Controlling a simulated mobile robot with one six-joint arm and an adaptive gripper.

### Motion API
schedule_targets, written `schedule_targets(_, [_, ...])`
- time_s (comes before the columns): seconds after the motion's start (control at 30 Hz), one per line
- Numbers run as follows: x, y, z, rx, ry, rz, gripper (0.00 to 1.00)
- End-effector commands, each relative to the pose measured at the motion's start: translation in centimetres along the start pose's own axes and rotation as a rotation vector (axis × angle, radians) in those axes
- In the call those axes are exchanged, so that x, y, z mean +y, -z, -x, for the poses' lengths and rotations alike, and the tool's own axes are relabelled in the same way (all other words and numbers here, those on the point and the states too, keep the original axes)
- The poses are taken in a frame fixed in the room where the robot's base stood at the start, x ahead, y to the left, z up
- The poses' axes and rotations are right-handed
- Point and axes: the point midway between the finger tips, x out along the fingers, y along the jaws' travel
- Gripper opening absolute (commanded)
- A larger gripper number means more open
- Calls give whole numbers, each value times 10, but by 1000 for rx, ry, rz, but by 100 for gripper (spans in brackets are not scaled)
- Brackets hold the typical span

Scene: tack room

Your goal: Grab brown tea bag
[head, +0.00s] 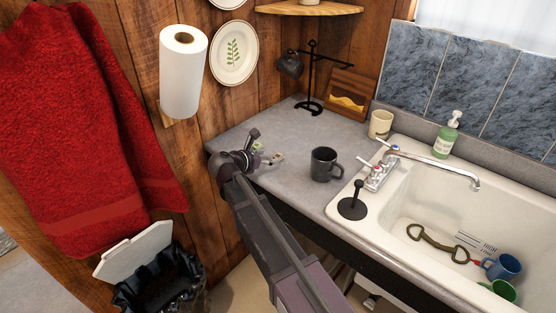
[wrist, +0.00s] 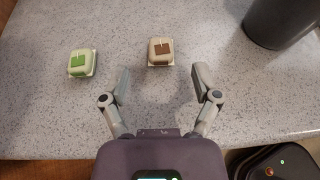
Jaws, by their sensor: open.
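The brown tea bag (wrist: 160,51), a small pale square packet with a brown label, lies flat on the grey speckled counter in the wrist view. My gripper (wrist: 163,82) is open and empty. Its two fingers are spread, and the tea bag lies just beyond the fingertips, roughly centred between them and not touching either. A similar packet with a green label (wrist: 81,63) lies to the left, outside the left finger. In the head view my gripper (head: 262,158) is over the counter's left part; the packets there are small and partly hidden by it.
A dark mug (head: 324,164) stands right of my gripper, also in the wrist view's top right corner (wrist: 281,20). A black mug stand (head: 311,92) is at the back. The sink (head: 395,215) holds mugs. The counter's front edge (wrist: 60,157) is close below my gripper.

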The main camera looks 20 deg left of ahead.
Motion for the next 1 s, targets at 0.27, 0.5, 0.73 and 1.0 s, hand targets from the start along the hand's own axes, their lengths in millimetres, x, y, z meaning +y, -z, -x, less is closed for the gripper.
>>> schedule_targets(0.27, [0,1,-1,0,0,0,80])
schedule_targets(0.5, [0,6,-20,0,1,-1,80])
schedule_targets(0.73, [0,7,-45,0,1,0,80])
schedule_targets(1.0, [0,5,-51,0,-2,1,80])
